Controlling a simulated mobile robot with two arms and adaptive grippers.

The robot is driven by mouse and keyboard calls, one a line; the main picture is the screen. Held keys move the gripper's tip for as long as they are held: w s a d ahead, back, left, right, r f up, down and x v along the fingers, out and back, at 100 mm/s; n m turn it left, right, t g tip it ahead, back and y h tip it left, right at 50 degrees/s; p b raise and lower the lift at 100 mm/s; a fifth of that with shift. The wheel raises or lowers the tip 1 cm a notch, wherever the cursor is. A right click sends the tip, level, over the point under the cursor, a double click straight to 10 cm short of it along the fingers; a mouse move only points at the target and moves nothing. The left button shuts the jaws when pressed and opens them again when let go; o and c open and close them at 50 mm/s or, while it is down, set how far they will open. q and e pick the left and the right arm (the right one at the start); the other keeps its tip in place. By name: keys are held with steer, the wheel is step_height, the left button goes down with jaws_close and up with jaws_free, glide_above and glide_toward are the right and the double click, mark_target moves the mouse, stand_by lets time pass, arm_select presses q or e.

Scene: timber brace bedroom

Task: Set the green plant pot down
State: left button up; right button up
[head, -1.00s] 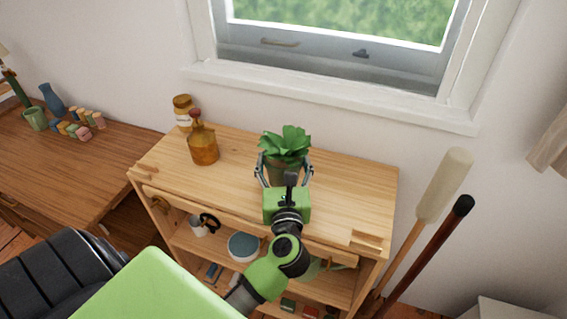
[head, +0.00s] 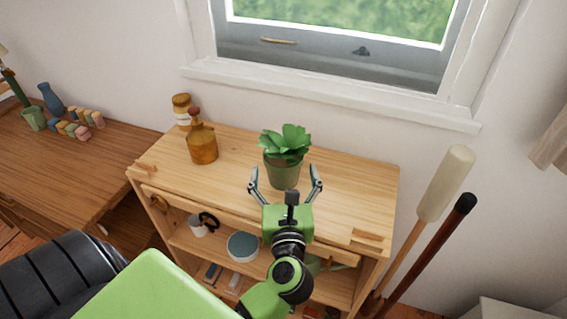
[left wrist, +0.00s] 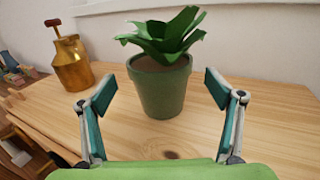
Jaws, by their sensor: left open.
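The green plant pot (head: 284,172) with a leafy plant stands upright on the wooden shelf top (head: 345,200). My left gripper (head: 286,184) is open and empty just in front of it, its fingers apart from the pot. In the left wrist view the pot (left wrist: 162,88) stands beyond the gap between the open fingertips (left wrist: 160,88), with bare wood around its base. My right gripper is not in view.
A window sill (head: 330,98) runs behind. Two long handles (head: 445,185) lean at the right. The right part of the top is clear.

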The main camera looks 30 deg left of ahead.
arm_select(q)
steer(key=b+v, duration=0.1)
steer(key=v, duration=0.6)
steer(key=shift+s+d, duration=0.1)
